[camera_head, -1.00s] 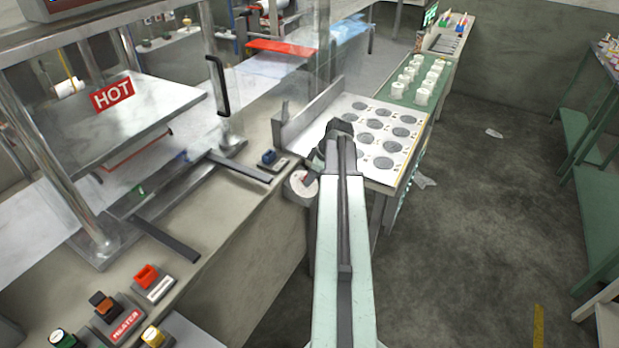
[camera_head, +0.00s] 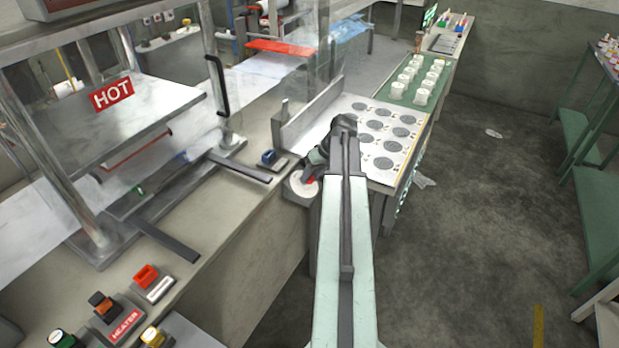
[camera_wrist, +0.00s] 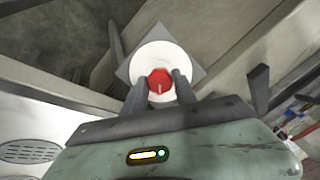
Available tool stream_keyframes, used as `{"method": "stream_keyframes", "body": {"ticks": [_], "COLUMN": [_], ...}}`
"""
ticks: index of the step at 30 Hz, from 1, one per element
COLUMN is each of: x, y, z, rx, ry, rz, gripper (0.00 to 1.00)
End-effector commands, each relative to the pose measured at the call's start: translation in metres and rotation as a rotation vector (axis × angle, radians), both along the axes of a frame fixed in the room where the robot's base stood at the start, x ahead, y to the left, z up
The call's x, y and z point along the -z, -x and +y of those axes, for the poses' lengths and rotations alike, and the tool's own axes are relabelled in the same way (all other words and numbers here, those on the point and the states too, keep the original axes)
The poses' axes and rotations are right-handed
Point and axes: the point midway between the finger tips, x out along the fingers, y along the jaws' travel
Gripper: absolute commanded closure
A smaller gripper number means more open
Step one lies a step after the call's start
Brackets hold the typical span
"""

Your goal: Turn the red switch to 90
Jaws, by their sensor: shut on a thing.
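The red switch (camera_wrist: 159,79) is a small red knob with a short pale mark toward the bottom of the wrist view. It sits at the middle of a white round dial (camera_wrist: 158,56) on a grey square plate. In the head view the dial (camera_head: 298,186) is at the counter's right end, with a bit of the red knob (camera_head: 310,180) beside my gripper (camera_head: 311,174). In the wrist view my gripper (camera_wrist: 160,82) has one dark finger on each side of the knob and is shut on it. I cannot read any numbers on the dial.
A panel with several grey discs (camera_head: 384,163) lies beyond my arm. The hot press (camera_head: 130,100) is at the left, with several coloured buttons in front. The floor (camera_head: 470,220) at the right is mostly clear.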

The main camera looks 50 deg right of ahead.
Motion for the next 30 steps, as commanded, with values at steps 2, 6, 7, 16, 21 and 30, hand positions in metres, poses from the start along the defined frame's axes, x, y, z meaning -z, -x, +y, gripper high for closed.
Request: {"method": "stream_keyframes", "body": {"ticks": [2,6,7,16,21,30], "x": [0.0013,0.0016,0.0017,0.0021,0.0020,0.0020], "y": [0.0022,0.0028,0.0028,0.0030,0.0030,0.0035], "z": [-0.0003,-0.0006,-0.0006,-0.0007,-0.0009,-0.0011], "rx": [0.062,0.176,0.201,0.433,0.537,0.651], "ry": [-0.037,-0.100,-0.114,-0.242,-0.299,-0.362], "rz": [0.015,0.032,0.035,0.068,0.081,0.097], "gripper": [1.00,1.00,1.00,1.00,1.00,1.00]}}
